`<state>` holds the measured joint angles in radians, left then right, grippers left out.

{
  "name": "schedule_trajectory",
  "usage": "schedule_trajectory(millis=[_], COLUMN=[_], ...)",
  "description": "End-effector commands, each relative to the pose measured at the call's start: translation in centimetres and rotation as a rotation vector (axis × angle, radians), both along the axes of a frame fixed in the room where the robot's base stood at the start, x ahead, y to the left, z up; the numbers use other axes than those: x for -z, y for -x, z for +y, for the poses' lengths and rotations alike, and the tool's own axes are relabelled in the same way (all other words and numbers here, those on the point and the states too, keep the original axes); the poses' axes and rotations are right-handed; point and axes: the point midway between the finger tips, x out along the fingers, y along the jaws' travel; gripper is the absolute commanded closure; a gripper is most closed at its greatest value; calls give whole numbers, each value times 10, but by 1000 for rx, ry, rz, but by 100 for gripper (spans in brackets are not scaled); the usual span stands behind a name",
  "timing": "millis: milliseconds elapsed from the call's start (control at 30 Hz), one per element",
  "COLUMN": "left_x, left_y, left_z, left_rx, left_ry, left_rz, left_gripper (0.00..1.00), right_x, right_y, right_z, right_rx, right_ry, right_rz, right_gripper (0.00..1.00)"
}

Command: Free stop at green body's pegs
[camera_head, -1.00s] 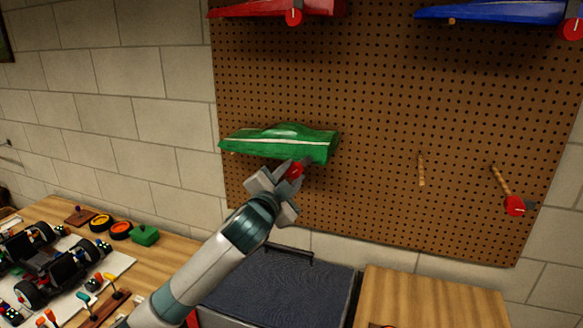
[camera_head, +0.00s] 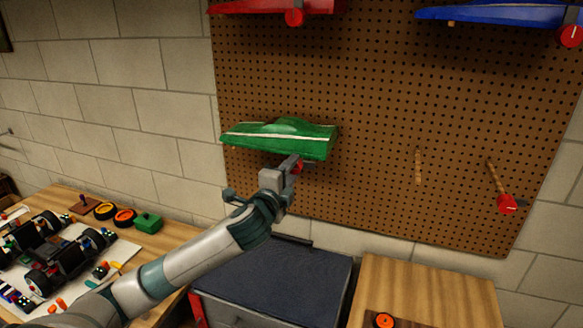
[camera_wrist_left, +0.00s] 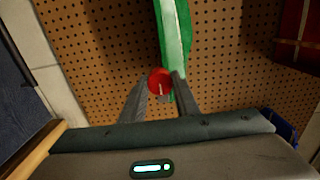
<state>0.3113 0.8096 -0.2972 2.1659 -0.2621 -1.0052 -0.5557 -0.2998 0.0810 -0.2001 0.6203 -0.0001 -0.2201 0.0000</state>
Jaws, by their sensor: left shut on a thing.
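The green car body (camera_head: 280,138) with a white stripe hangs on the pegboard at mid-height. It also shows in the left wrist view (camera_wrist_left: 173,40), running upward from between the fingers. The red round stop (camera_head: 298,168) is under the body's right part. In the left wrist view the stop (camera_wrist_left: 159,80) lies between the two finger tips. My left gripper (camera_head: 290,168) is shut on the stop, just below the green body. The gripper partly hides the stop in the head view, and the pegs behind it are hidden. My right gripper is not in view.
On the pegboard (camera_head: 380,100), a red body (camera_head: 260,7) and a blue body (camera_head: 500,14) hang above. Bare pegs (camera_head: 418,166) and one with a red stop (camera_head: 506,204) are at right. Below are a dark-topped cabinet (camera_head: 280,275) and a workbench with car parts.

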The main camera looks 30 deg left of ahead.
Motion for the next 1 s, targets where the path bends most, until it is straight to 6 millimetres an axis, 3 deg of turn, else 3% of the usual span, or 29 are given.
schedule_trajectory(millis=[433,467,533,1000], left_x=[0,0,0,0], left_y=[0,0,0,-1], left_z=[0,0,0,1], left_rx=[-1,-1,-1,1], left_ry=[-15,-15,-15,-13], left_rz=[4,4,4,3], left_gripper=[94,67,53,53], right_x=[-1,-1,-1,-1], right_y=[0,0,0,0], right_z=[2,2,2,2], right_rx=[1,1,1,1], right_ry=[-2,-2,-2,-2], right_rz=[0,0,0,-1], right_gripper=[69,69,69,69])
